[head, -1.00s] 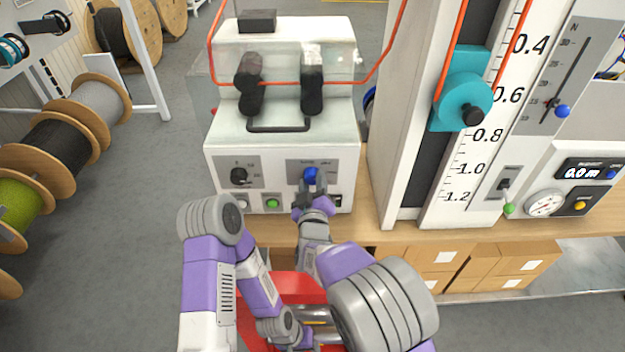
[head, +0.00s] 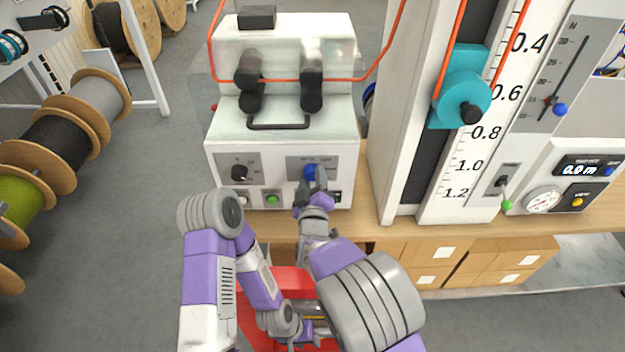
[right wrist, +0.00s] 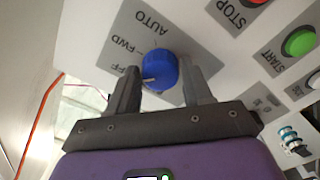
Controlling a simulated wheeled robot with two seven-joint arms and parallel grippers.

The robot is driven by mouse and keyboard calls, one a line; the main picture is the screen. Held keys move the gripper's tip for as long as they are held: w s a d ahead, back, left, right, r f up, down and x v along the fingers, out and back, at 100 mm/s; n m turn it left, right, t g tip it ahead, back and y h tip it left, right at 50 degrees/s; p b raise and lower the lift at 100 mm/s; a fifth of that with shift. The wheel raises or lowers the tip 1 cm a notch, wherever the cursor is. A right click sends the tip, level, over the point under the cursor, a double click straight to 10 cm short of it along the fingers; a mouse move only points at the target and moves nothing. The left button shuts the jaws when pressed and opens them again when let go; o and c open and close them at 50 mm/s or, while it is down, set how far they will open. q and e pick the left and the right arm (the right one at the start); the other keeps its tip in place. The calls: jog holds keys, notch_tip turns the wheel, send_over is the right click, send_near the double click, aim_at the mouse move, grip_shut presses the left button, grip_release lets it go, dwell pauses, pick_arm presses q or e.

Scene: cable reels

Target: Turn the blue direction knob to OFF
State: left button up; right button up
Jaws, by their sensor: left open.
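The blue direction knob (head: 311,173) is on the front panel of the white machine (head: 282,130); it also shows in the right wrist view (right wrist: 160,68). Its white mark points left, toward the partly hidden OFF label (right wrist: 124,70); FWD and AUTO lie further round the dial. My right gripper (head: 310,187) is in front of the knob. In the right wrist view its fingers (right wrist: 160,82) stand apart, one on each side of the knob; I cannot tell whether they touch it. My left gripper (head: 312,328) is low, near the bottom edge, open and partly hidden by my right arm.
A black knob (head: 239,172) and a green button (head: 272,198) are on the same panel. In the right wrist view, a red STOP button and a green START button (right wrist: 299,42) are close by. A tall scale with a teal pulley (head: 461,98) stands right.

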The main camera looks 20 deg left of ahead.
jog(key=shift+o, duration=1.4)
jog(key=shift+s, duration=0.1)
jog(key=v, duration=0.7)
jog(key=shift+s+p, duration=0.2)
jog(key=shift+p, duration=0.15)
jog(key=shift+d, duration=0.1)
